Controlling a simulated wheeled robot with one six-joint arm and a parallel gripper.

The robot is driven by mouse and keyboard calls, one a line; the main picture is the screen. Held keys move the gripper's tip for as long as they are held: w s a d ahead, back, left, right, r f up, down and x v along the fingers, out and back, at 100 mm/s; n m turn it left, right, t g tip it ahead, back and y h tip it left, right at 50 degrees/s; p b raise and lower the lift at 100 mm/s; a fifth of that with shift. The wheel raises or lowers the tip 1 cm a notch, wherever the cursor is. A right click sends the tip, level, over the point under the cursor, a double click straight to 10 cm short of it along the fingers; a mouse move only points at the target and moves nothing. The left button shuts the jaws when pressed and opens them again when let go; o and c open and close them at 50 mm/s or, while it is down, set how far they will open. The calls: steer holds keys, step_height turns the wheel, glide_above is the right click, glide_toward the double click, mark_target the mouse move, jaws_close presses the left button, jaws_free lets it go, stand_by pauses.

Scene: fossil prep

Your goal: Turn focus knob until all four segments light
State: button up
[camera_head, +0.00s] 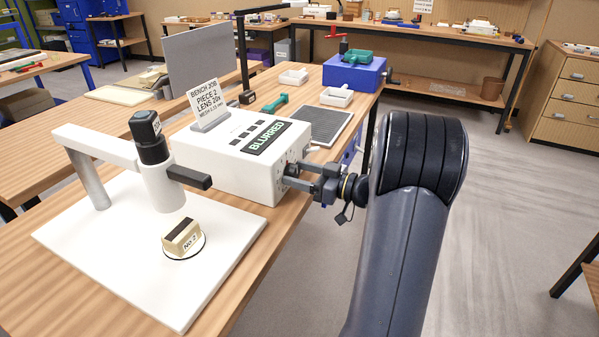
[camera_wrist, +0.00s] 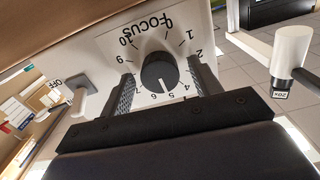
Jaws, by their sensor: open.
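The focus knob (camera_wrist: 159,73) is round and black with a white mark, on a white dial plate lettered FOCUS. The mark points down near the 5. My gripper (camera_wrist: 165,90) is open, with one finger on each side of the knob and gaps visible between. In the head view my gripper (camera_head: 300,178) is at the right side of the white control box (camera_head: 225,165) and hides the knob. The box's display (camera_head: 269,137) reads BLURRED. The four segments (camera_head: 245,131) on its top look dark.
The microscope (camera_head: 162,185) stands left of the box, over a block (camera_head: 182,237) labelled No 2. A sign (camera_head: 210,104) asks for piece 2, lens 20x. A switch (camera_wrist: 78,92) near an OFF label is beside the dial. Floor to the right is clear.

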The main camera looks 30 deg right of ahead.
steer(key=shift+w+a, duration=0.1)
steer(key=shift+c, duration=0.3)
steer(key=c, duration=0.9)
steer(key=shift+c, duration=0.2)
steer(key=shift+f+b, duration=0.1)
steer(key=shift+b, duration=0.3)
